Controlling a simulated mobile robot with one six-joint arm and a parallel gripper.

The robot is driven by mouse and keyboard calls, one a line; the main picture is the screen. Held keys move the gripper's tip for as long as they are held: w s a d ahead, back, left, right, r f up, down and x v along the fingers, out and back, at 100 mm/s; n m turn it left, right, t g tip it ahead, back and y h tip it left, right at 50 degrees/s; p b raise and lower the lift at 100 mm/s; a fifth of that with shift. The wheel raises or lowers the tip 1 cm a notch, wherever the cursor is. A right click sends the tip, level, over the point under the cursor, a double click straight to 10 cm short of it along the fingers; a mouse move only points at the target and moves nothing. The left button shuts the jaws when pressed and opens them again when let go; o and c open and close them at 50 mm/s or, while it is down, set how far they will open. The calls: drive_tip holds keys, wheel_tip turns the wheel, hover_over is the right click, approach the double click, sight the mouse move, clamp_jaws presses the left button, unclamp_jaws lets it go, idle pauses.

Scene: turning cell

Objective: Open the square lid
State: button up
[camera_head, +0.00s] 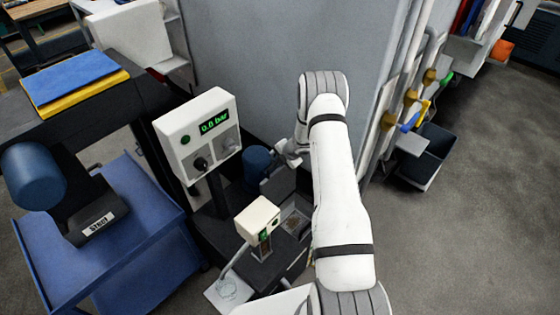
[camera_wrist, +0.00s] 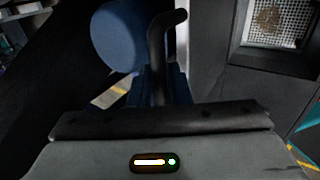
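A square frame with a pale perforated panel and a brownish patch (camera_wrist: 268,20) is at the top right of the wrist view. The head view shows a square, grey-rimmed recess with brown inside (camera_head: 294,221), right of centre. I cannot tell whether a lid covers it.
A blue cylinder (camera_wrist: 118,38) and a black bent bar (camera_wrist: 160,55) stand just ahead of my gripper. The panel reading 0.0 bar (camera_head: 198,135) and a small cream box (camera_head: 257,218) are left of my arm. A grey wall (camera_head: 270,60) rises behind; open floor (camera_head: 460,240) lies right.

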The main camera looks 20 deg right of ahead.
drive_tip(key=v, duration=0.8)
drive_tip(key=shift+b, duration=0.35)
drive_tip(key=shift+f, duration=0.1)
drive_tip(key=s+a+r+n, duration=0.4)
drive_tip(key=r+n, duration=0.4)
drive_tip(key=r, duration=0.1)
drive_tip(key=s+a+r+n+g+y, duration=0.1)
drive_tip(key=s+a+r+n, duration=0.3)
drive_tip(key=r+n, duration=0.4)
drive_tip(key=s+a+r+n, duration=0.3)
drive_tip(key=s+r+n, duration=0.1)
drive_tip(key=r+n, duration=0.4)
drive_tip(key=s+r+n+h, duration=0.2)
drive_tip(key=s+r+n, duration=0.3)
drive_tip(key=s+n, duration=0.7)
drive_tip(key=s+r+n+g+h, duration=0.1)
drive_tip(key=s+r+n, duration=0.4)
drive_tip(key=s+n, duration=0.7)
drive_tip(key=shift+s+h, duration=0.6)
drive_tip(key=shift+s, duration=0.15)
